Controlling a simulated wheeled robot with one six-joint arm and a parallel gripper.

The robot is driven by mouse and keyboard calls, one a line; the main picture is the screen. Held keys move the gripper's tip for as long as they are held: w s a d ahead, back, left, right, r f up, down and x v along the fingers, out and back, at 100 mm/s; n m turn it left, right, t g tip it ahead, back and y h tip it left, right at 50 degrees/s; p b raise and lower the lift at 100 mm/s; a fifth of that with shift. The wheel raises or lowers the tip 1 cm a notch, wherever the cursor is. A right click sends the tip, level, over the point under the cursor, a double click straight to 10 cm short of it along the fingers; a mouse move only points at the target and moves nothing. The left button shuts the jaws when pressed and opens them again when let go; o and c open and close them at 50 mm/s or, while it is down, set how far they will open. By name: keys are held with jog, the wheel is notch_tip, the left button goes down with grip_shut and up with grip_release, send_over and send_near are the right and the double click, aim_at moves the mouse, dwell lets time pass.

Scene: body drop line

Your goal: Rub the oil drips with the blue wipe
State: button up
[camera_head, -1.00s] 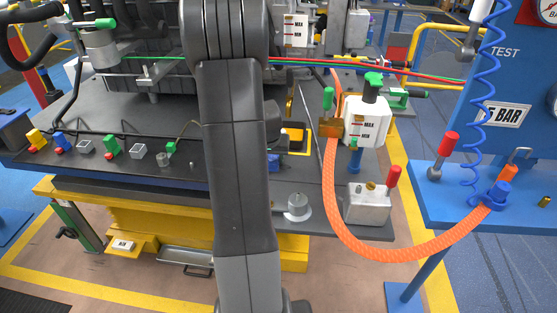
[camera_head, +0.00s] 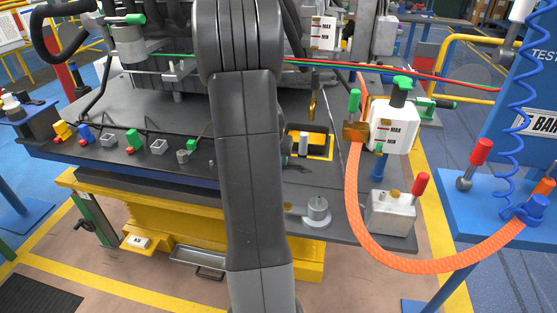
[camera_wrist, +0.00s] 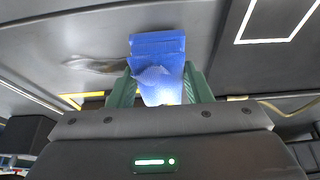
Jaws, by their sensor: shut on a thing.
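In the wrist view, my gripper (camera_wrist: 158,90) has green fingers shut on the blue wipe (camera_wrist: 158,45). The wipe is folded and bunched, and sticks out past the fingertips against a dark grey surface (camera_wrist: 205,30). A dark, glossy smear (camera_wrist: 98,66), which looks like oil, lies on that surface just left of the wipe. The wipe appears close to it, but I cannot tell whether it touches the surface.
A dark table (camera_head: 330,205) on a yellow lift base (camera_head: 190,225) spans the head view. An orange hose (camera_head: 352,200) loops off its right side to a blue test stand (camera_head: 485,228). A white reservoir (camera_head: 392,125) and a grey block with a red knob (camera_head: 390,213) stand at right.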

aim_at(313, 170)
jog(key=shift+s+d+f+p, duration=0.2)
jog(key=shift+s+d, duration=0.35)
jog(key=shift+d, duration=1.4)
jog(key=shift+s+d+f+p, duration=0.15)
jog(key=shift+s+d, duration=0.45)
jog(key=shift+d, duration=1.3)
jog(key=shift+s+d+f+p, duration=0.1)
jog(key=shift+s+d+p, duration=0.3)
jog(key=shift+d, duration=1.55)
jog(key=shift+s+r, duration=0.1)
jog(key=shift+s, duration=0.05)
jog(key=shift+r+p, duration=1.85)
jog(key=shift+r, duration=1.1)
notch_tip(313, 170, up, 3)
jog(key=shift+p, duration=0.95)
